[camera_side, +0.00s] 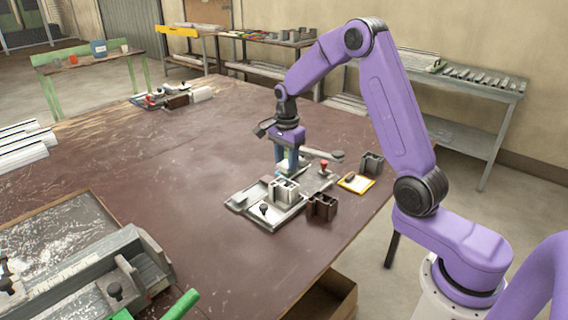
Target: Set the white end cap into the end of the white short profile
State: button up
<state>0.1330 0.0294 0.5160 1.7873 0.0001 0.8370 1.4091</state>
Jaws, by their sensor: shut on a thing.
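The white short profile (284,190) stands upright with its open end up in a grey clamp fixture (240,203) on the brown table. My gripper (287,165) points down just behind the profile, close to it in the picture. Its blue fingers are shut on a small pale piece, which looks like the white end cap (285,164). The fingers hide most of the cap, and its tilt cannot be told. It appears apart from the profile's top end.
A dark brown profile (322,206) stands right of the fixture. A red-knobbed clamp (323,170) is beside my gripper. The table's left middle is clear.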

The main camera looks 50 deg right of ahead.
jog(key=shift+f, duration=2)
jog(key=shift+f, duration=0.5)
dwell(0.4)
jog(key=o, duration=1.6)
jog(key=shift+c, duration=0.2)
jog(key=shift+r, duration=3)
